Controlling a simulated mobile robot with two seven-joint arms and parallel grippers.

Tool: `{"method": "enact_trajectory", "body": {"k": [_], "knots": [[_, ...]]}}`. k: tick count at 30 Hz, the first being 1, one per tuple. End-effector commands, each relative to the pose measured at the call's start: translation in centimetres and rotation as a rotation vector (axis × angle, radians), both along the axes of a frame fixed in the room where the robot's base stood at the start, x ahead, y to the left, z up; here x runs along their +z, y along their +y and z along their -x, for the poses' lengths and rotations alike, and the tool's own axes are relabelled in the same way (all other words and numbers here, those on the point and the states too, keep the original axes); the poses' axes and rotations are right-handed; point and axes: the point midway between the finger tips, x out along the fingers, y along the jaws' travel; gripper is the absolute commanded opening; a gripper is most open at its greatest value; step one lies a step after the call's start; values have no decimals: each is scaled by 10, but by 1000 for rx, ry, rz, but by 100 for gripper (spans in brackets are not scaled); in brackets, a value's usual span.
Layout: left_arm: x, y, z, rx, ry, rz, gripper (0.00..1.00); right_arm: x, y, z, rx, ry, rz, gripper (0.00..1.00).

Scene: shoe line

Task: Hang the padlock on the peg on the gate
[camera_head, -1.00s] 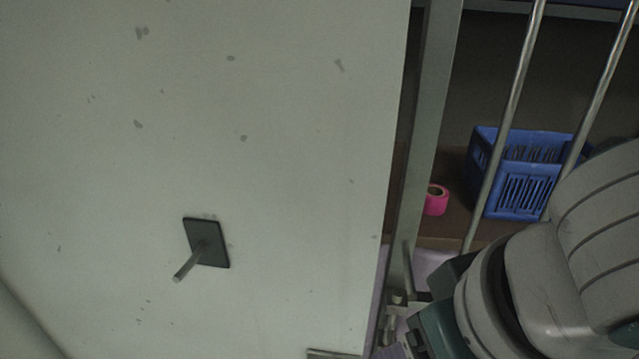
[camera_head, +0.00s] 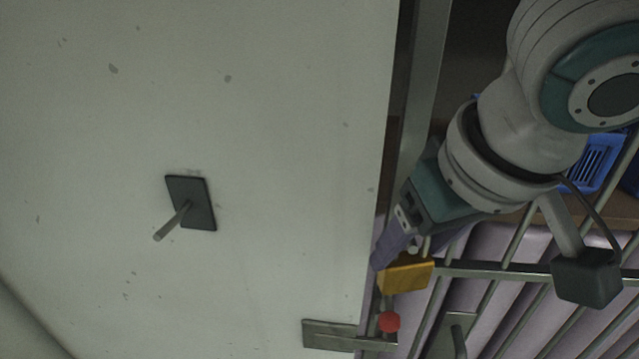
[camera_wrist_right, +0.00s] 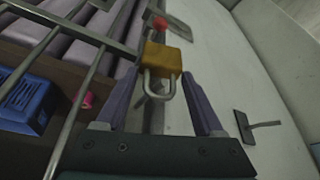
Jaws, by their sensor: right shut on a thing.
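The padlock has a yellow body (camera_head: 405,275) and a metal shackle. My right gripper (camera_head: 393,255) is shut on its body, beside the right edge of the white gate panel. In the right wrist view the padlock (camera_wrist_right: 166,58) sits between the purple fingertips (camera_wrist_right: 161,74), with its shackle pointing back toward the gripper's palm. The peg (camera_head: 172,222) sticks out of a dark square plate on the gate panel, well left of the padlock, with nothing on it. The peg (camera_wrist_right: 266,124) also shows at the right of the wrist view. My left gripper is not in view.
A red knob (camera_head: 389,321) and a metal latch plate (camera_head: 330,335) are just below the padlock at the gate's edge. Metal bars (camera_head: 500,270) stand to the right. A blue crate (camera_head: 592,165) is behind them. The white panel (camera_head: 270,150) between padlock and peg is clear.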

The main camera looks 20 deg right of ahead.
Motion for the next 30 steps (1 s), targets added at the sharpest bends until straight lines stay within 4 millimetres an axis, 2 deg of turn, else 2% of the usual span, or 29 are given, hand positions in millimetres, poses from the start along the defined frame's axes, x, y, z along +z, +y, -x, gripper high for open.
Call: {"method": "enact_trajectory", "body": {"k": [9, 16, 30], "knots": [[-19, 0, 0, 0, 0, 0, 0, -3, -11, -19, -1, -4, -1, 0], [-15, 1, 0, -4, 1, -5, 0, -6, -16, -27, -1, 0, -2, 0], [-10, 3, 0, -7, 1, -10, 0, -10, -17, -29, 0, -1, -2, 0]]}}
